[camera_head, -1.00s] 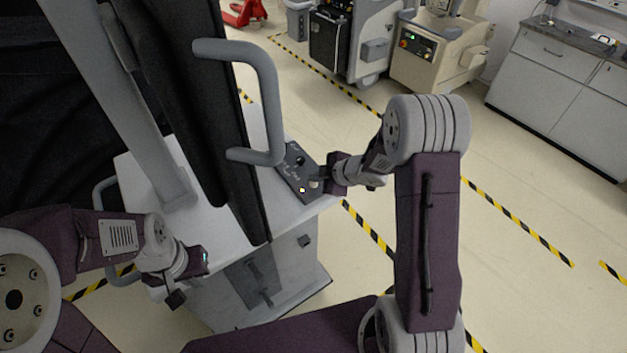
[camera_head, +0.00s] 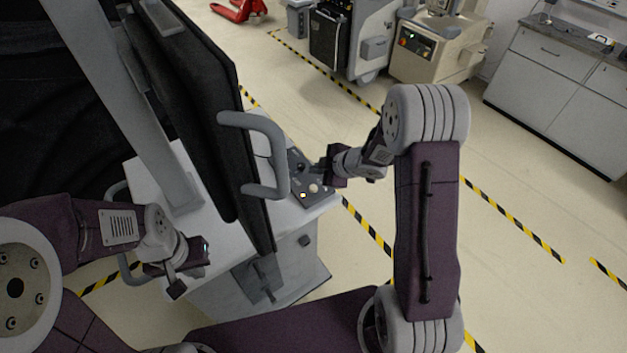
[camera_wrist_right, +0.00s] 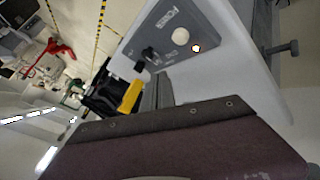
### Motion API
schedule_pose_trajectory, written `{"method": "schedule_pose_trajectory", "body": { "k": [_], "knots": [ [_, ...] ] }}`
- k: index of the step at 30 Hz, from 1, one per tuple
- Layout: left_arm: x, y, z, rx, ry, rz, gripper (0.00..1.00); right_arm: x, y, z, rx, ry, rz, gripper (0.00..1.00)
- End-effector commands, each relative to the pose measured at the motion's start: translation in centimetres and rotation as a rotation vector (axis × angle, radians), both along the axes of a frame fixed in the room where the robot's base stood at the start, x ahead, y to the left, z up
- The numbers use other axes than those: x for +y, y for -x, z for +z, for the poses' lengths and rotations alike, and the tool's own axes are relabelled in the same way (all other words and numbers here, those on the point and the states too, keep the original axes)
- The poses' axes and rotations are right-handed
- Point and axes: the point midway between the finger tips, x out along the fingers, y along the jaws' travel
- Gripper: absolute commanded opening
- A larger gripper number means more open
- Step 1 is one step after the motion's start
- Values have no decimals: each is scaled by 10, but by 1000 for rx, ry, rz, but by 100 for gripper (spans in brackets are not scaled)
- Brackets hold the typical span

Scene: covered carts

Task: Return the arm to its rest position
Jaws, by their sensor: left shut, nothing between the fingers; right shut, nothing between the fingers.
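My right arm reaches in the head view to the dark control panel of the cart. My right gripper (camera_head: 322,171) is shut and empty, small and dark above the panel (camera_head: 309,184); a gap from it is hard to judge. The right wrist view shows the grey panel (camera_wrist_right: 205,28) with a pale round knob (camera_wrist_right: 180,35), a lit button (camera_wrist_right: 196,48) and a black knob (camera_wrist_right: 146,57). My left gripper (camera_head: 177,287) is shut and empty, low beside the cart's near left side.
The cart's black screen (camera_head: 195,110) and grey handle (camera_head: 270,130) stand between my arms. A white cart top (camera_head: 225,235) lies below. Cabinets (camera_head: 560,90) and a beige machine (camera_head: 430,55) stand farther back. Open floor (camera_head: 520,190) with striped tape lies right.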

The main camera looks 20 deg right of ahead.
Motion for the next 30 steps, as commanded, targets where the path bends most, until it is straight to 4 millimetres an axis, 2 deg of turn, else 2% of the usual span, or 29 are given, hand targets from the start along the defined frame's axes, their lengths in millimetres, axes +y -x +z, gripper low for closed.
{"method": "schedule_pose_trajectory", "body": {
  "k": [14, 16, 18, 20, 21, 23, 26, 27, 30],
  "knots": [
    [0, 0, -5, 0, 0, 0, 0, 4, 0, -3, -4, 1, 9, 0],
    [0, 0, -11, 0, 0, 0, 0, 14, -6, 10, -46, 8, 34, 0],
    [0, 0, -21, 0, 0, 0, 0, 30, -7, 34, -105, 5, 44, 0],
    [0, 0, -30, 0, 0, 0, 0, 31, -2, 51, -120, -6, -51, 0],
    [0, 0, -36, 1, 0, 0, 0, 23, 7, 56, -94, -18, -167, 0],
    [0, 0, -41, 1, 0, 0, 0, 5, 30, 52, -10, -46, -367, 0],
    [0, 0, -46, 0, 0, 0, 0, -21, 93, 26, 216, -114, -713, 0],
    [0, 0, -46, 0, 0, 0, 0, -26, 121, 15, 314, -138, -831, 0],
    [0, 0, -43, 0, 0, 0, 0, -28, 180, -8, 540, -179, -1059, 0]
  ]
}}
